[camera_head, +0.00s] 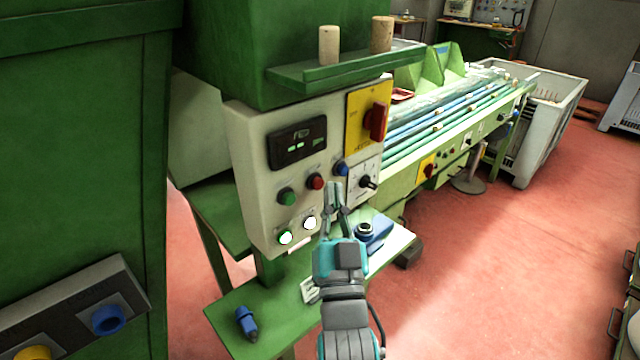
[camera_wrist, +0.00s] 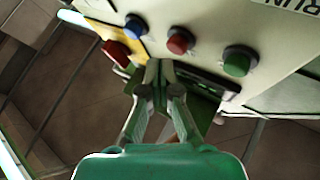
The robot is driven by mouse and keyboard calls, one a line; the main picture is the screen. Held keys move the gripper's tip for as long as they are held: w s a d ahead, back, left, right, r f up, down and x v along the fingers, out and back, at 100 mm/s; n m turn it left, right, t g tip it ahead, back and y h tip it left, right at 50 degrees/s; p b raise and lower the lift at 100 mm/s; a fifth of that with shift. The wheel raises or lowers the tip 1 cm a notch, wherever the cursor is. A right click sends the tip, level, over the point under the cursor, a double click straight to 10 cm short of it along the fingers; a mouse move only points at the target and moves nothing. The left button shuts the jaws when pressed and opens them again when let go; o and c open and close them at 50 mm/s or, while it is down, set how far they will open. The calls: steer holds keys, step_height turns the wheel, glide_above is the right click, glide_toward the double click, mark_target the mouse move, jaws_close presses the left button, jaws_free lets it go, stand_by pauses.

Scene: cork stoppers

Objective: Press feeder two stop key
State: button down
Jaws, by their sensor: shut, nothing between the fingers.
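A pale control box (camera_head: 253,168) carries a green button (camera_head: 287,197), a red button (camera_head: 316,181) and a blue button (camera_head: 341,169) in a row. Two lit white buttons, a left one (camera_head: 286,237) and a right one (camera_head: 310,222), sit below. The key labels are too small to read. My gripper (camera_head: 333,187) is shut and empty, its fingertips in front of the box just below the blue and red buttons. In the wrist view the tips (camera_wrist: 163,64) lie between the blue button (camera_wrist: 136,27) and red button (camera_wrist: 180,41). Contact with the panel cannot be told.
A red rotary switch (camera_head: 376,121) on a yellow plate and a dial (camera_head: 367,182) flank the buttons. Two corks stand on the green shelf (camera_head: 330,73) above. A blue marker (camera_head: 246,323) lies on the green ledge below. A green cabinet (camera_head: 80,160) stands close at left.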

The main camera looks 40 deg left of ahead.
steer(key=shift+a, duration=0.35)
steer(key=shift+a, duration=0.4)
stand_by(0.8)
steer(key=shift+d, duration=0.85)
steer(key=shift+s+d, duration=0.2)
steer(key=shift+d, duration=2.3)
